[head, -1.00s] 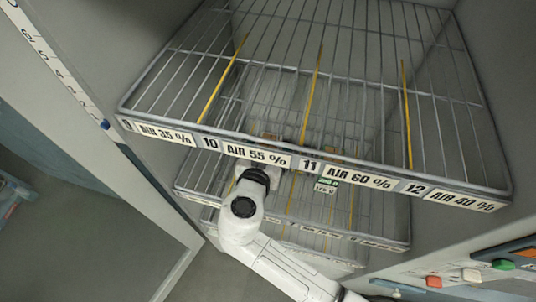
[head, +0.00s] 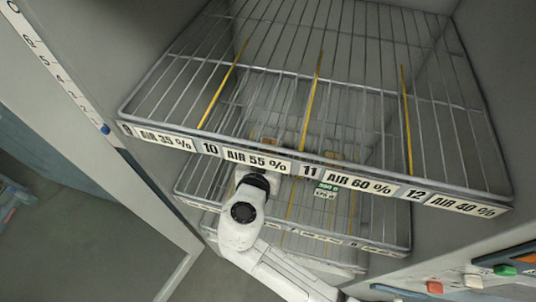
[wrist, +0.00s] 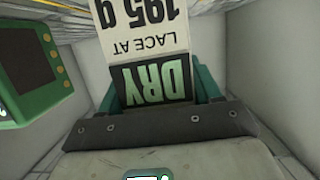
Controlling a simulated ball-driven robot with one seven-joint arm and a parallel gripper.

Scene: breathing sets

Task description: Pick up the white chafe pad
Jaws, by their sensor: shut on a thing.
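My gripper (head: 262,170) is under the front edge of the upper rack in the head view, and its fingertips are mostly hidden there.
A wire rack (head: 330,170) with numbered AIR labels spans above my gripper. Lower racks (head: 390,235) lie beneath. A green box with a dark screen (wrist: 30,65) stands at left in the wrist view. Buttons (head: 435,287) line the lower right. Cabinet walls close in both sides.

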